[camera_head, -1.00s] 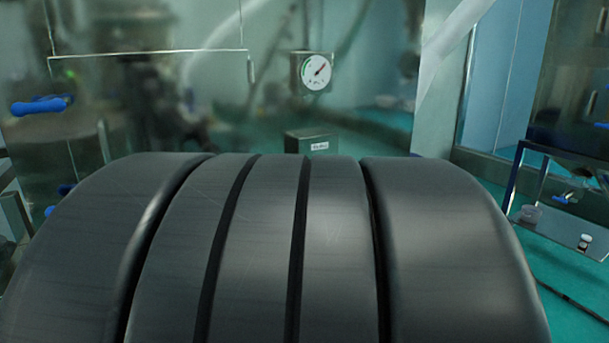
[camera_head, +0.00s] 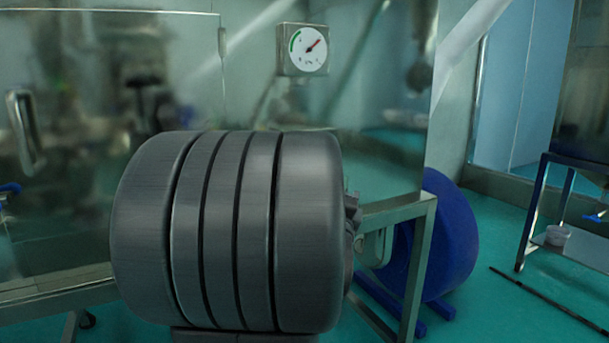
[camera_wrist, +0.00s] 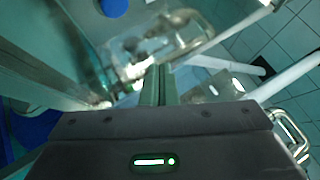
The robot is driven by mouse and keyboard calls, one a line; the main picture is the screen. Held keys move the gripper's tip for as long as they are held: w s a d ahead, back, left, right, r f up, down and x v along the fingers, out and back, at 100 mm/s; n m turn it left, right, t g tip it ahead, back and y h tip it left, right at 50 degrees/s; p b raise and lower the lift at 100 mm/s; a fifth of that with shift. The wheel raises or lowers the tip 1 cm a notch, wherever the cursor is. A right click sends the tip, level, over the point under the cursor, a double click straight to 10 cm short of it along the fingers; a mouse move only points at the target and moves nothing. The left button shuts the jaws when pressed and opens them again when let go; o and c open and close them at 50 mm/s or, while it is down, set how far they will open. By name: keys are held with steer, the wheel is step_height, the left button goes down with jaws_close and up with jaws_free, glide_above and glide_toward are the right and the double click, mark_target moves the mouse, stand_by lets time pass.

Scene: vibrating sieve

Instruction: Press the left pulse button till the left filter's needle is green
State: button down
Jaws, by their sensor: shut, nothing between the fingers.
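The round pressure gauge (camera_head: 309,49) is on the cabinet's upper wall in the head view. Its dial is white with a green arc on the left. The reddish needle points up and right, outside the green arc. No pulse button can be made out; a dark ribbed body close to the head camera covers the area below the gauge. My gripper (camera_wrist: 159,72) shows in the wrist view with its two thin fingers shut together and empty. Behind the fingers are blurred shiny metal parts, and I cannot tell whether they touch anything.
A blue drum (camera_head: 447,235) lies behind a steel frame leg (camera_head: 420,270) on the right. A door handle (camera_head: 26,130) is at the left. A small table (camera_head: 545,200) stands far right. The green floor between is mostly open, with a dark rod (camera_head: 545,296).

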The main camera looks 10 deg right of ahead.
steer(key=shift+r+m, duration=0.2)
steer(key=shift+m, duration=0.1)
steer(key=shift+w, duration=0.1)
steer(key=w+a+p, duration=0.2)
steer(key=w+a, duration=0.1)
steer(key=w, duration=0.5)
steer(key=shift+w, duration=0.1)
stand_by(2.1)
